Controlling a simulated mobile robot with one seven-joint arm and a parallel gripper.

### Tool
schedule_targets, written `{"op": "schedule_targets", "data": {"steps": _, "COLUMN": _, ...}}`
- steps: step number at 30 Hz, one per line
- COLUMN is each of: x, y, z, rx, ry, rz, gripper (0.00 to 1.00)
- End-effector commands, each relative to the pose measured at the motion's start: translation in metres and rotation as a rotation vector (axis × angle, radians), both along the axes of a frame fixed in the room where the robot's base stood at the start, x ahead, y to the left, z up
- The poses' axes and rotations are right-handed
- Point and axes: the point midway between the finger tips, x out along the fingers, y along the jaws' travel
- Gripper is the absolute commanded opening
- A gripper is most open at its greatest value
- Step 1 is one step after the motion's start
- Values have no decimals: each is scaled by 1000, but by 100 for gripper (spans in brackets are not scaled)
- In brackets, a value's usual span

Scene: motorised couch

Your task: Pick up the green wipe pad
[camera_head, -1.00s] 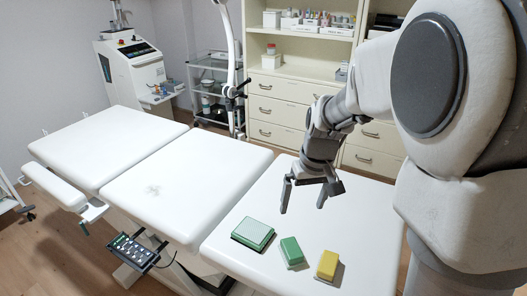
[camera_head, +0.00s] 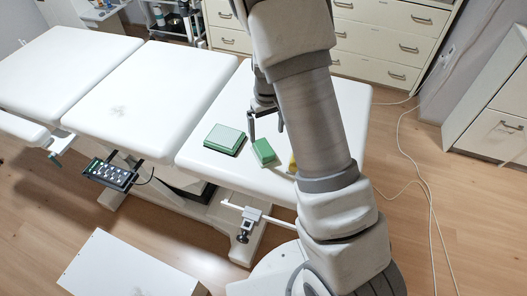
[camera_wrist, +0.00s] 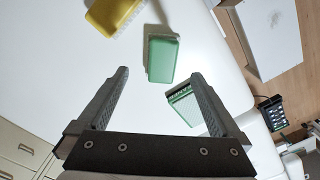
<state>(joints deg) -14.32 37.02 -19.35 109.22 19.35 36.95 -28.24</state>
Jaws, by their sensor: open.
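The green wipe pad (camera_head: 263,152) lies on the white couch top, between a larger green block with a pale top (camera_head: 225,139) and a yellow block (camera_head: 293,164). My arm hides most of the yellow block in the head view. My gripper (camera_head: 267,126) is just behind the green pad there, partly hidden by my arm. In the wrist view, my gripper (camera_wrist: 160,74) is open and empty, with the green pad (camera_wrist: 162,58) ahead between the fingertip lines. The yellow block (camera_wrist: 112,14) is at upper left. The pale-topped block (camera_wrist: 186,104) is partly behind the right finger.
The couch's white end section (camera_head: 208,165) is otherwise clear. A control panel with buttons (camera_head: 112,174) hangs at its near side. Drawer cabinets (camera_head: 385,40) stand behind, and a white cable (camera_head: 418,160) runs over the floor at right. A white box (camera_head: 128,268) stands in front.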

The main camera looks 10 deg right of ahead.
Motion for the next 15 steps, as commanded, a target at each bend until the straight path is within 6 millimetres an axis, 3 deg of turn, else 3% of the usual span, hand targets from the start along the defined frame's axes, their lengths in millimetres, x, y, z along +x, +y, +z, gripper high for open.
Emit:
{"op": "schedule_targets", "data": {"steps": 1, "x": -1, "y": 0, "z": -13, "rx": -1, "ry": 6, "rz": -1, "gripper": 100}}
{"op": "schedule_targets", "data": {"steps": 6, "x": -1, "y": 0, "z": -40, "rx": 0, "ry": 3, "rz": 0, "gripper": 100}}
{"op": "schedule_targets", "data": {"steps": 15, "x": -1, "y": 3, "z": -62, "rx": 0, "ry": 3, "rz": 2, "gripper": 100}}
